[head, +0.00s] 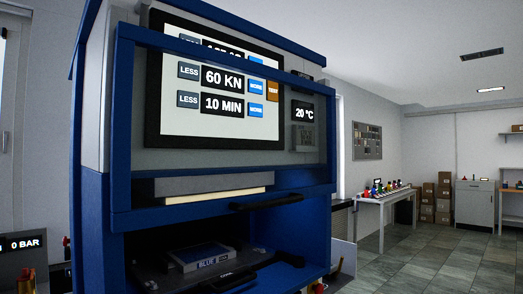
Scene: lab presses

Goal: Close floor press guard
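The floor press is a tall blue cabinet (90,215) filling the left and middle of the head view. Its guard, a blue frame (150,221) with a clear pane, sits raised in front of the control screen (210,128). A black bar handle (268,201) is on the guard's lower edge, towards the right. Below the guard, the press opening is uncovered. A block labelled blue (200,258) lies inside on a dark plate. Neither of my grippers shows in this view.
A second device with a 0 BAR display (22,243) stands at the lower left. At the right are a white table (385,199) with small colourful items, stacked cartons (444,190) and a cabinet (474,205). The tiled floor (425,263) at the right is clear.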

